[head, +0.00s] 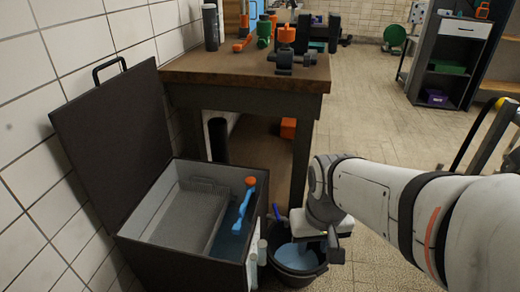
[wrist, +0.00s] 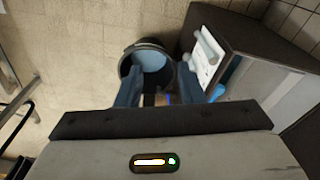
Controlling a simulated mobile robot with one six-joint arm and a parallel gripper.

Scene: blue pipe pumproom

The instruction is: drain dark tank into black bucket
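The dark tank (head: 190,262) stands on the left with its lid (head: 110,130) raised. Inside are a grey ribbed part and blue liquid (head: 232,238). A blue tool with an orange end (head: 245,205) lies in it. The black bucket (head: 292,279) stands on the floor right of the tank and holds pale blue liquid. It also shows in the wrist view (wrist: 124,70). My gripper (head: 328,250) is above the bucket's right side in the head view. In the wrist view its fingers (wrist: 156,92) are apart, with a small blue piece partly visible between them; contact is unclear.
Pale cylinders (wrist: 207,50) sit on the tank's white side panel. A wooden workbench (head: 250,75) with pipe fittings stands behind the tank and bucket. A dark shelf unit (head: 445,60) is at the back right. The tiled floor between is open.

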